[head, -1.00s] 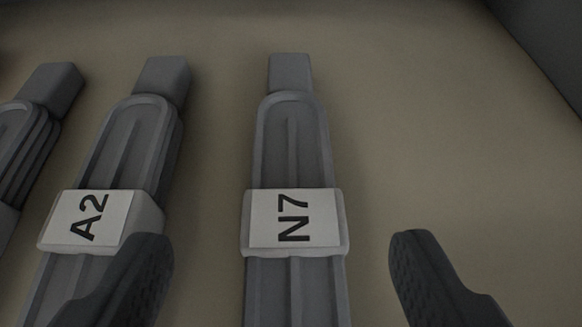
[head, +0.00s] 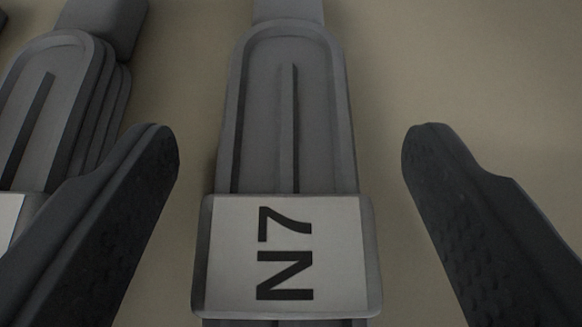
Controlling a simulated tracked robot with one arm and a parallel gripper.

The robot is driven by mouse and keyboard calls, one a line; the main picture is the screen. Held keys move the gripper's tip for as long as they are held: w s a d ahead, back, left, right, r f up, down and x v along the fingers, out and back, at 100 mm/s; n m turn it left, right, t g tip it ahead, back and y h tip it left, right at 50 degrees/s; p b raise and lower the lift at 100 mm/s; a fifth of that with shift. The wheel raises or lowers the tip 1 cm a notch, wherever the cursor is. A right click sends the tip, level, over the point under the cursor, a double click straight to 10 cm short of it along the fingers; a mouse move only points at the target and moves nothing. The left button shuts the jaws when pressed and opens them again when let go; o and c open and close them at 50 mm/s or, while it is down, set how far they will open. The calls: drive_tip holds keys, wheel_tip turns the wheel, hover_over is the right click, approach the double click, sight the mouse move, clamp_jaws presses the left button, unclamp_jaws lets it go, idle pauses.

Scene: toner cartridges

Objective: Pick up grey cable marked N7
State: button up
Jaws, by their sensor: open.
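The grey item marked N7 (head: 325,135) lies lengthwise in the middle of the head view, with a grooved, round-ended body and a white label (head: 335,255) reading N7. Its far tip is cut off by the top edge and its near end by the bottom edge. My gripper (head: 290,145) is open, with one dark finger on each side of the N7 item. A gap shows between each finger and the item, and nothing is held. Whether the fingertips are level with it in height, I cannot tell.
A similar grey item (head: 35,110) lies to the left, partly hidden behind my left finger, with only a sliver of its white label showing. The beige surface (head: 480,70) to the right is bare.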

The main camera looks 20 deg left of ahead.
drive_tip(key=c, duration=1.2)
